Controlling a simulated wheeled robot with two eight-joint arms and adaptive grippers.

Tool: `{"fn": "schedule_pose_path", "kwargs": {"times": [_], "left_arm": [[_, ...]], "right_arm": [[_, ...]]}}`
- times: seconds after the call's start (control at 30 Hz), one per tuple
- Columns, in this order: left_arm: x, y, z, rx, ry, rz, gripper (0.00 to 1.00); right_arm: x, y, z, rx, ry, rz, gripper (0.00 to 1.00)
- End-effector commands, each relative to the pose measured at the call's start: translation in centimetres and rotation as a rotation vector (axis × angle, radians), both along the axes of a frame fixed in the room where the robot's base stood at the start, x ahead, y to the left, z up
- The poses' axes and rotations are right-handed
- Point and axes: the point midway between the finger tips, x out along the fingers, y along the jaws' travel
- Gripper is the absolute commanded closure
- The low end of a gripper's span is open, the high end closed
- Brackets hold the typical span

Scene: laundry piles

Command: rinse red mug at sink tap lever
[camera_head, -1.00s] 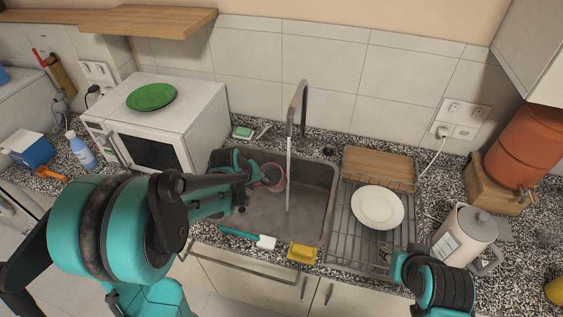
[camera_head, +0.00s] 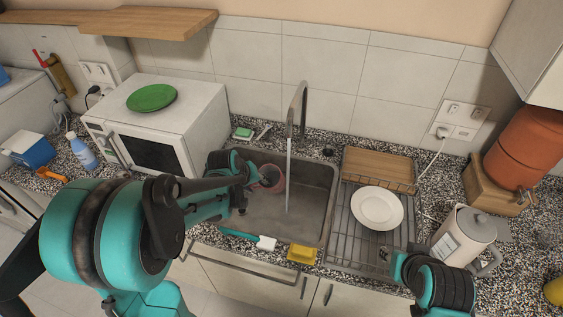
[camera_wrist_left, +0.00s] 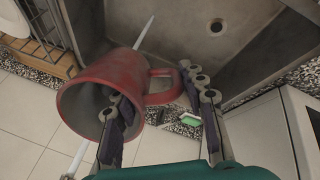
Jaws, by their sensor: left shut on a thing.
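The red mug (camera_head: 272,179) is in my left gripper (camera_head: 256,176), held over the left half of the sink basin. The left wrist view shows the mug (camera_wrist_left: 103,92) tilted, with one finger at its open mouth and the other on the handle side. The curved tap (camera_head: 302,100) runs a thin water stream (camera_head: 288,175) just right of the mug in the head view. From this view I cannot tell whether water touches the mug. The tap lever is not clearly distinguishable. My right gripper (camera_head: 386,256) is at the rack's front edge, its jaw opening unclear.
The sink basin (camera_head: 315,205) has free room right of the stream. A drying rack (camera_head: 345,235) with a white plate (camera_head: 377,208) stands to its right, near a kettle (camera_head: 463,237). A yellow sponge (camera_head: 301,254) and a brush (camera_head: 265,242) lie on the front edge.

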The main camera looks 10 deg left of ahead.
Motion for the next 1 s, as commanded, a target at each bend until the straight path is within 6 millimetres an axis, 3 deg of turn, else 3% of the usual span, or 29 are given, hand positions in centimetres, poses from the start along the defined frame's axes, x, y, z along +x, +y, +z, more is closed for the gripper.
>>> {"fn": "schedule_pose_path", "kwargs": {"times": [0.5, 1.0], "left_arm": [[-3.8, 1.0, 3.3, 0.0, 0.0, 0.001, 1.0], [-4.0, 1.0, 3.3, 0.0, 0.0, 0.0, 1.0]], "right_arm": [[0.0, 0.0, 2.9, 0.0, 0.0, 0.0, 0.67], [0.0, 0.0, 2.8, 0.0, 0.0, 0.0, 0.67]]}}
